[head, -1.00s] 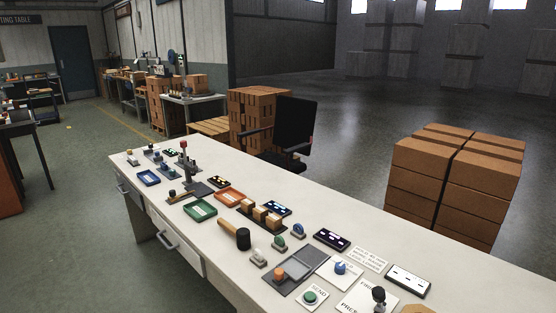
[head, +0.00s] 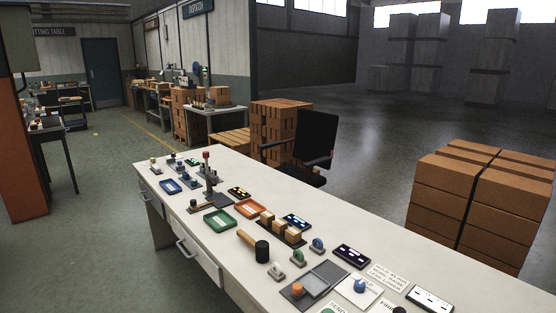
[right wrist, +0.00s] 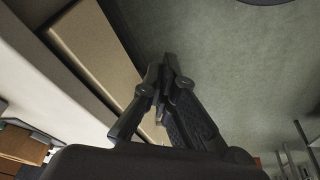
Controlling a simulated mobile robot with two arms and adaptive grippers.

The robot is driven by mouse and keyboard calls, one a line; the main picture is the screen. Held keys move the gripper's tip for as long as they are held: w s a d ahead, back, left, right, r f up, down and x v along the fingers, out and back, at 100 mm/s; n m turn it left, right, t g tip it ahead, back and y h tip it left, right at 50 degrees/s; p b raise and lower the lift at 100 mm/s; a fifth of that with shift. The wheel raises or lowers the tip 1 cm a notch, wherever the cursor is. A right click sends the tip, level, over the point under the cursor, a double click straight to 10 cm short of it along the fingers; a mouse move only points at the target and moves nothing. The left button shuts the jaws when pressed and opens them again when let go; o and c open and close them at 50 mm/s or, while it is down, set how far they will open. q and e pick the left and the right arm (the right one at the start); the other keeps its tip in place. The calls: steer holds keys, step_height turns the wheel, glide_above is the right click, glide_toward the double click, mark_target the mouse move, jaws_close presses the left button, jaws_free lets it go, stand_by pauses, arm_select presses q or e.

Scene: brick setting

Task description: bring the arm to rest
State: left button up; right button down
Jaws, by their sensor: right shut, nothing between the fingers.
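My right gripper (right wrist: 165,75) shows in the right wrist view with its dark fingers together and nothing between them. It hangs over the grey-green floor (right wrist: 215,50), beside a tan panel and a white surface on the left of that view. Neither of my arms shows in the head view, and my left gripper is in neither view.
A long white workbench (head: 190,228) carries trays, a mallet (head: 255,246), knobs, buttons and small panels. A black office chair (head: 315,145) and stacked brown boxes (head: 485,200) stand behind it. The floor left of the bench (head: 90,240) is clear.

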steer(key=s+f+g, duration=0.1)
steer(key=s+f, duration=0.2)
steer(key=f, duration=2.3)
steer(key=s+d+f+g+p, duration=0.1)
steer(key=s+d+f, duration=0.2)
steer(key=s+f, duration=1)
steer(key=s, duration=0.2)
steer(key=shift+s, duration=0.35)
